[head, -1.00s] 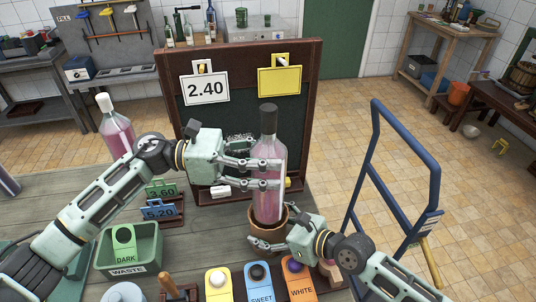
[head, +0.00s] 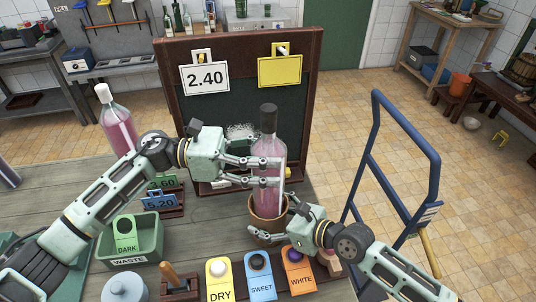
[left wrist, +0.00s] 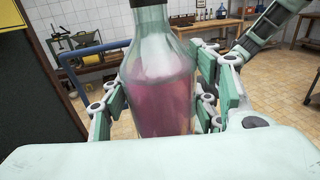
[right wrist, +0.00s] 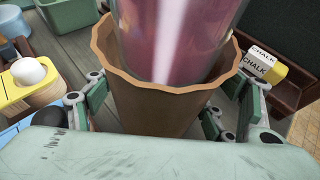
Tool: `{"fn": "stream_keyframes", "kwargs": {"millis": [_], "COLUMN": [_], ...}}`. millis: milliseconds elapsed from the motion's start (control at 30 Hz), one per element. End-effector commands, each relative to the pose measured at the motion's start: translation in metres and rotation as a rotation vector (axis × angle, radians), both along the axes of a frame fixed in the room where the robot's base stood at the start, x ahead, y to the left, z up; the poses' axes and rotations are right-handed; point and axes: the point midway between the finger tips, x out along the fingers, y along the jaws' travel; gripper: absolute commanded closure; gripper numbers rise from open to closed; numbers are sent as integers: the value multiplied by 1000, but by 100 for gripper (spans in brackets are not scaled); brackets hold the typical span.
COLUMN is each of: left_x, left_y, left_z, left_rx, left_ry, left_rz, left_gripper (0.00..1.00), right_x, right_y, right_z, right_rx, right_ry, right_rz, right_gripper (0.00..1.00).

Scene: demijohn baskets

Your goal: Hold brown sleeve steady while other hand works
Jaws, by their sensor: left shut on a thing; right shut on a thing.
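The brown sleeve (head: 264,226) stands upright on the table, open at the top with a wavy rim. In the right wrist view it (right wrist: 150,108) fills the middle. My right gripper (head: 272,230) is shut on the sleeve, one finger on each side. A clear bottle (head: 268,150) with pink liquid and a dark cap stands upright, its lower part inside the sleeve. My left gripper (head: 266,172) is shut around the bottle's body above the sleeve; the left wrist view shows the bottle (left wrist: 160,90) between the fingers. The bottle's base is hidden.
A chalkboard (head: 215,125) with price cards stands behind the bottle. A green waste bin (head: 145,248) and yellow, blue and orange tags (head: 219,280) sit at the front. Another pink bottle (head: 117,125) stands at left. A blue trolley (head: 378,150) is at right.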

Motion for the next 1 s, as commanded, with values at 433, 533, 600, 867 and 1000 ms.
{"fn": "stream_keyframes", "kwargs": {"millis": [433,533,600,867,1000], "left_x": [1,1,0,1,0], "left_y": [0,0,0,0,-1], "left_z": [-13,-16,-19,-28,-34], "left_rx": [-8,-8,-8,-8,-8], "left_ry": [-1,-1,-2,-1,-1], "left_rz": [1,0,0,0,0], "left_gripper": [100,100,100,100,100], "right_x": [0,0,0,0,0], "right_y": [-1,-1,-1,-1,-1], "right_z": [-1,-1,-1,-1,-1], "right_rx": [-3,-3,-3,-3,-3], "right_ry": [1,1,1,1,1], "right_rz": [0,0,0,0,0], "right_gripper": [49,49,49,49,49]}}
